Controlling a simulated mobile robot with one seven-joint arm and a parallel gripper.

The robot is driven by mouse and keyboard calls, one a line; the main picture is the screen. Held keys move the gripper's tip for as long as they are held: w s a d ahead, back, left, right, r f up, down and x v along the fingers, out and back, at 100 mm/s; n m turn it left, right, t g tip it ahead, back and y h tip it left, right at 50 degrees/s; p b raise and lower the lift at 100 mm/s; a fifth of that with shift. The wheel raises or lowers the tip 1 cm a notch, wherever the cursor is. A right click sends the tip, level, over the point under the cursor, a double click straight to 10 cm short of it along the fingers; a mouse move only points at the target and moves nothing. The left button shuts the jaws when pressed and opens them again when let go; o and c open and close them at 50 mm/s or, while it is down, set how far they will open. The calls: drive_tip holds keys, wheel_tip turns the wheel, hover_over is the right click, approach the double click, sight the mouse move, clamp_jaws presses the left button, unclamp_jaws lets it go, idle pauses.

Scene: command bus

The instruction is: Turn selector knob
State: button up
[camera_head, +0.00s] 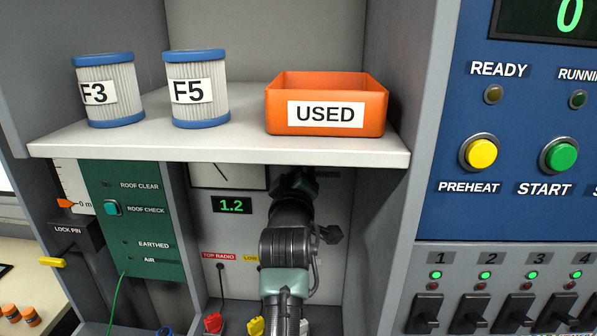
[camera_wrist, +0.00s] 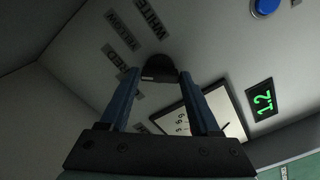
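The black selector knob (camera_wrist: 159,68) shows in the wrist view on a grey panel, with the tags WHITE (camera_wrist: 151,18), YELLOW (camera_wrist: 122,30) and RED (camera_wrist: 114,61) to its left. My gripper (camera_wrist: 160,77) has its two blue fingers wide apart, with the knob between or just beyond their tips. Whether either finger touches the knob is not clear. In the head view my arm reaches into the bay under the shelf; my gripper (camera_head: 297,182) is dark there and the knob is hidden.
The shelf (camera_head: 230,148) lies close above my arm, bearing two filters (camera_head: 108,90) (camera_head: 196,90) and an orange USED bin (camera_head: 326,85). Bay walls stand at both sides. A meter (camera_wrist: 195,123), a 1.2 display (camera_wrist: 262,100) and a blue button (camera_wrist: 265,7) are near the knob.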

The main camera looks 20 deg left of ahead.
drive_tip(key=c, duration=0.9)
drive_tip(key=shift+o, duration=0.2)
drive_tip(key=shift+m+b, duration=0.3)
drive_tip(key=shift+m, duration=0.1)
drive_tip(key=shift+f+m+b, duration=0.1)
drive_tip(key=shift+m+b, duration=0.35)
drive_tip(key=shift+m, duration=0.55)
drive_tip(key=shift+m+b, duration=0.75)
drive_tip(key=shift+m, duration=1.75)
drive_tip(key=o, duration=1.4)
